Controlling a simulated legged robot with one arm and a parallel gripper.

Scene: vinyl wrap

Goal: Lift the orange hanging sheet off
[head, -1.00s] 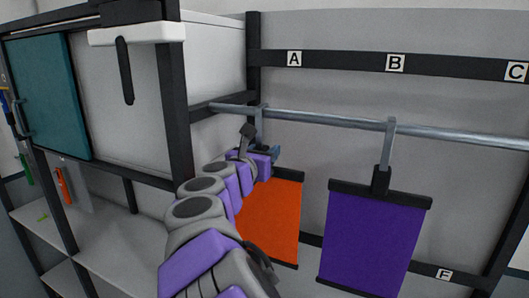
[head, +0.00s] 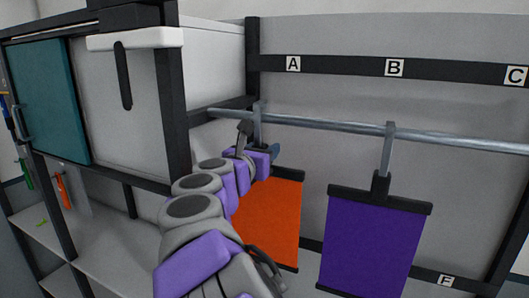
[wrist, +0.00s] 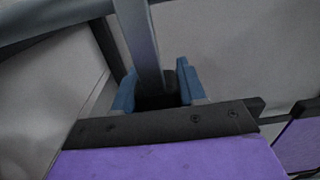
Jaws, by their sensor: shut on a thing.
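The orange sheet (head: 268,218) hangs from a grey hook (head: 257,125) over the metal rail (head: 330,122), below label A and left of the purple sheet. My gripper (head: 268,153) is at the hanger just above the sheet's dark top bar, partly hidden by my arm. In the wrist view my blue gripper fingers (wrist: 157,88) stand either side of the grey hook strip (wrist: 142,45) and are shut on its dark lower part. The orange fabric does not show in the wrist view. My arm covers the sheet's left side.
A purple sheet (head: 370,240) hangs from the same rail to the right. A cabinet with a teal panel (head: 48,100) and a white box front (head: 130,95) stands at the left, with shelves below. The rail right of the purple sheet is clear.

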